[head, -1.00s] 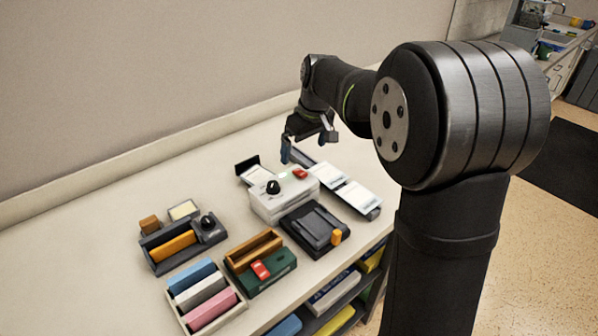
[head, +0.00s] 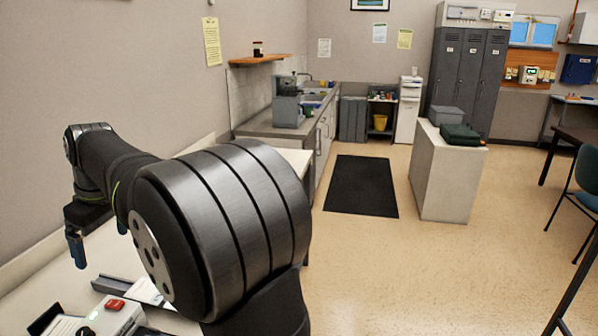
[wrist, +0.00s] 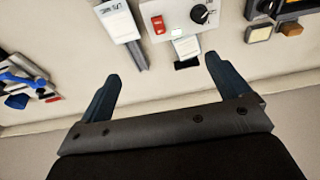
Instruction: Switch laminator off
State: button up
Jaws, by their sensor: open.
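The laminator (head: 120,323) is a white box at the bottom left edge of the head view, partly cut off. It has a red switch (head: 115,304) and a black knob (head: 84,331). In the wrist view the laminator (wrist: 178,12) is at the top, with the red switch (wrist: 158,24) left of the black knob (wrist: 201,14). A small pale panel lies between and below them. My gripper (wrist: 162,67) is open and empty, apart from the laminator. In the head view my gripper (head: 100,248) hangs above the table, beyond the laminator. The switch's position cannot be read.
A tray with a white labelled card (wrist: 118,22) lies beside the laminator. Blue and red items (wrist: 24,84) lie at the wrist view's left. A dark holder and a cream pad (wrist: 258,33) are at upper right. Bare table lies beneath my gripper.

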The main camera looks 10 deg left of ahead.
grip_shut()
dwell(1.5)
